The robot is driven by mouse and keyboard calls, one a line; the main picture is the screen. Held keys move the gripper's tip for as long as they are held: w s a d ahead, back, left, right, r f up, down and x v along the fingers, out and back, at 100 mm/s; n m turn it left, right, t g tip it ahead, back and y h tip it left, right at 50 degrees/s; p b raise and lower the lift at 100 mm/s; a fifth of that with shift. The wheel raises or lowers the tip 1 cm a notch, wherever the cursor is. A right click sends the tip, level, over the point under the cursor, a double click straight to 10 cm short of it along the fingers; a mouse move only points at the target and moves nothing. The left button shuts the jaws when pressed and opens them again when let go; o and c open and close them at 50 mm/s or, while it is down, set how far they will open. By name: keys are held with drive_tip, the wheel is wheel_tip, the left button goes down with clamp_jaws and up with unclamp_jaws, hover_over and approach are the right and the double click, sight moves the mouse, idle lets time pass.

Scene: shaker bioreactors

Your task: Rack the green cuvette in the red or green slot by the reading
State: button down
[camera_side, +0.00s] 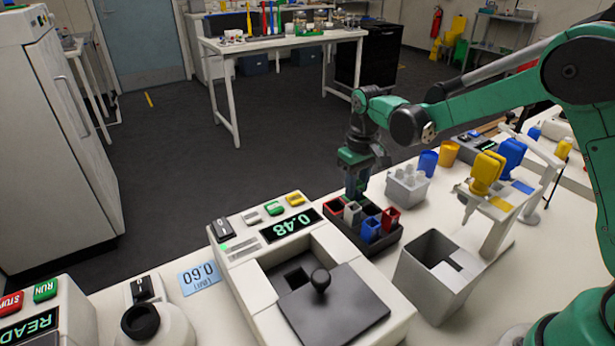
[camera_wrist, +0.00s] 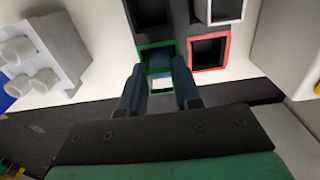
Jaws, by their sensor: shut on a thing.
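My gripper (camera_side: 355,183) is low over the far end of the dark rack (camera_side: 385,246). In the wrist view its two fingers (camera_wrist: 160,84) are shut on the green cuvette (camera_wrist: 161,73), whose green rim shows between them. The cuvette is at the green-edged slot (camera_wrist: 143,46); I cannot tell how deep it sits. The red-edged slot (camera_wrist: 208,52) beside it looks empty. A blue card (camera_side: 199,278) shows 0.60, marked as a limit. In the side view the fingers mostly hide the cuvette.
Red, blue and white cuvettes stand in other rack slots. The reader's dark lid (camera_side: 335,308) with a knob is beside an open well. A grey open bin (camera_side: 436,275), a white block with pegs (camera_side: 407,186) and a yellow bottle on a stand (camera_side: 486,173) are close by.

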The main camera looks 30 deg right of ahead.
drive_tip(key=c, duration=0.5)
unclamp_jaws()
drive_tip(key=shift+c, duration=0.2)
drive_tip(key=shift+r, duration=0.1)
wheel_tip(320, 180, up, 7)
idle(0.4)
